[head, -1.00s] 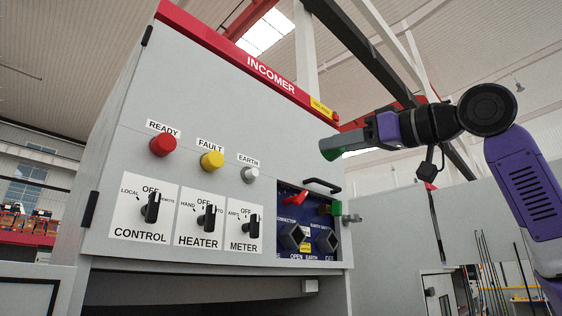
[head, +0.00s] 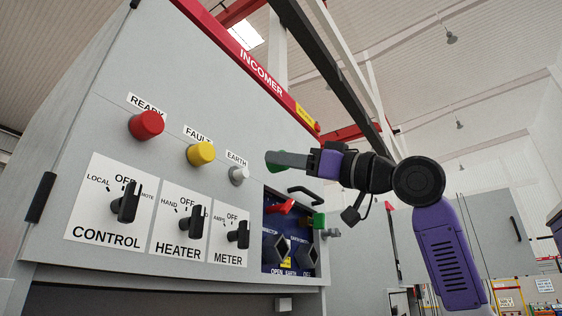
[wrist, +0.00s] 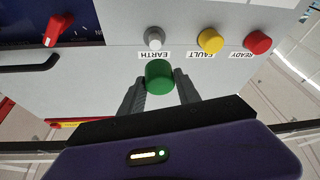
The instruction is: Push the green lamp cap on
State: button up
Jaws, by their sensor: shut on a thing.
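My gripper (head: 280,161) is shut on the green lamp cap (head: 275,167), which shows partly behind a finger in the head view. In the wrist view, the green cap (wrist: 159,75) sits between the fingertips of my gripper (wrist: 160,84). The bare white lamp (head: 238,176) labelled EARTH is on the cabinet front, left of the cap in the head view. In the wrist view the white lamp (wrist: 154,39) appears just above the cap, with the EARTH label between them. The cap appears apart from the lamp.
The yellow FAULT lamp cap (head: 201,153) and red READY lamp cap (head: 146,125) are beside it on the INCOMER cabinet (head: 170,75). Black rotary switches (head: 190,224) are below. A black handle (head: 304,191) and a red lever (head: 279,207) stick out near the blue panel.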

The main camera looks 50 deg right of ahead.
jog(key=shift+f+m, duration=0.1)
jog(key=shift+m, duration=0.2)
jog(key=shift+w+p, duration=0.8)
jog(key=shift+w, duration=2.05)
jog(key=shift+p, duration=0.35)
jog(key=shift+w+a+p, duration=0.1)
jog(key=shift+w+p, duration=0.65)
jog(key=shift+w, duration=1.15)
jog(key=o, duration=1.4)
jog(key=b, duration=0.3)
send_near(246, 172)
jog(key=shift+w+a+r, duration=0.15)
jog(key=shift+w+r, duration=0.1)
jog(key=shift+w, duration=0.25)
